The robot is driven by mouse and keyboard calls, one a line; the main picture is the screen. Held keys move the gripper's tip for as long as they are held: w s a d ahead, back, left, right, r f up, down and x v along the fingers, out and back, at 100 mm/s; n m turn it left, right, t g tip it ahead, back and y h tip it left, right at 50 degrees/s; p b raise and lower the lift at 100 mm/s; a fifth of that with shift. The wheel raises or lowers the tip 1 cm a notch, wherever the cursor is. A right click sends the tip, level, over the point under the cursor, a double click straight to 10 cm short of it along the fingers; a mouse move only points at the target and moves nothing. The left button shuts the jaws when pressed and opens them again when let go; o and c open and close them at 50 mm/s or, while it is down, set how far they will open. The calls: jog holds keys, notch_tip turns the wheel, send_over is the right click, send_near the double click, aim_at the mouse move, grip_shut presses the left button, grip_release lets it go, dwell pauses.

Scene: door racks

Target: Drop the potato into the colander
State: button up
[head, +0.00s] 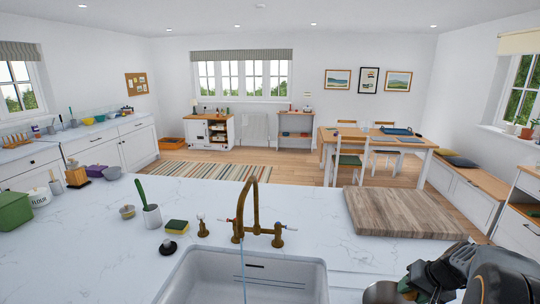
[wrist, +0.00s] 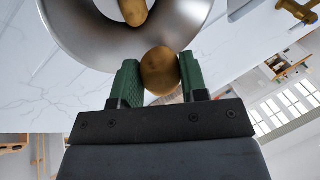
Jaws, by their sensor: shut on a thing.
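The potato (wrist: 159,70), brown and rounded, is held between the two green fingers of my gripper (wrist: 158,84) in the wrist view. The colander (wrist: 75,35) shows behind it as a wide, shiny metal bowl, cut off by the top edge. A second brown, potato-like thing (wrist: 132,10) shows within the bowl's opening. The held potato overlaps the bowl's rim in this view; I cannot tell the gap between them. In the head view, a silvery piece of the colander (head: 382,292) shows at the bottom right beside my dark arm. The held potato is not clear there.
A white sink (head: 245,275) with a brass tap (head: 256,215) lies left of my arm. A wooden board (head: 405,212) lies on the marble counter beyond the arm. A sponge (head: 177,226) and a cup with a green-handled brush (head: 152,215) stand farther left.

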jog(key=shift+s+f+b, duration=0.1)
jog(key=shift+f+b, duration=1.75)
jog(key=shift+f, duration=1.1)
jog(key=o, duration=1)
jog(key=shift+r, duration=0.1)
jog(key=b+v, duration=0.1)
jog(key=v, duration=1.2)
jog(key=shift+s+d+r, duration=0.1)
jog(key=shift+s+r, duration=0.05)
jog(key=shift+r, duration=0.2)
